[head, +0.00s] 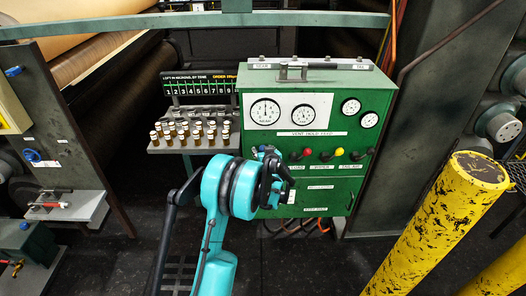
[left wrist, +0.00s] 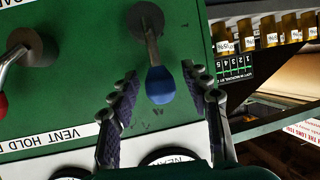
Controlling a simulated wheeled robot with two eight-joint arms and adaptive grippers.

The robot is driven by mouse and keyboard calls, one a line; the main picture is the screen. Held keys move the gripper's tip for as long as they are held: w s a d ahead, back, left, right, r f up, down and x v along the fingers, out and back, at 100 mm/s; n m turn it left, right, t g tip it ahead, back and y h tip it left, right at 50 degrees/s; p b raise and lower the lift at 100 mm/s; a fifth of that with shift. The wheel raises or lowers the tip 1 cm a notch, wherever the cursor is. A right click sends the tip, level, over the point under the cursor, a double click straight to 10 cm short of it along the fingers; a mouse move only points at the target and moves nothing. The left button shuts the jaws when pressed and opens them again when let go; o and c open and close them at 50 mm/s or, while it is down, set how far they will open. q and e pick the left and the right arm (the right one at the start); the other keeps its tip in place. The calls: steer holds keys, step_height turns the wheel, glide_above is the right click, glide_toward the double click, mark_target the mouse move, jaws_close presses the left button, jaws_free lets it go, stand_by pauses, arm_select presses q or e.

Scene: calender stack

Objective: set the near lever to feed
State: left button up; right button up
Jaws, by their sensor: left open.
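The green console (head: 368,108) carries a row of levers below its "VENT HOLD FEED" strip (head: 314,133). In the left wrist view a blue-knobbed lever (left wrist: 161,86) stands beside a gauge whose partly hidden label begins "NEA". Its knob points towards the gauges, nearly straight up on the panel and leaning slightly to the vial side. My left gripper (head: 277,178) is in front of the panel's left end and covers this lever in the head view. In the left wrist view its open fingers (left wrist: 163,100) stand either side of the blue knob, with gaps on both sides. My right gripper is not in view.
A red-knobbed lever (head: 308,152) and a yellow-knobbed lever (head: 339,152) are to the right, both leaning right. A shelf (head: 170,149) of small vials stands left of the console. Yellow posts (head: 440,220) stand at the right. Dark floor lies in front.

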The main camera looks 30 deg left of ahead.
arm_select(q)
jaws_close()
steer(key=shift+d, duration=0.1)
steer(key=shift+w+d+f+m+y+b, duration=0.35)
steer(key=shift+d+m+y+b, duration=0.3)
steer(key=shift+m+b, duration=0.35)
steer(key=shift+w+d+f+m+y+b, duration=0.25)
steer(key=shift+w+d+m+y+b, duration=0.3)
steer(key=shift+m+b, duration=0.4)
steer(key=shift+w+d+f+m+y+b, duration=0.3)
steer(key=shift+d+m+y+b, duration=0.5)
steer(key=shift+b, duration=0.25)
steer(key=shift+g, duration=0.3)
jaws_free()
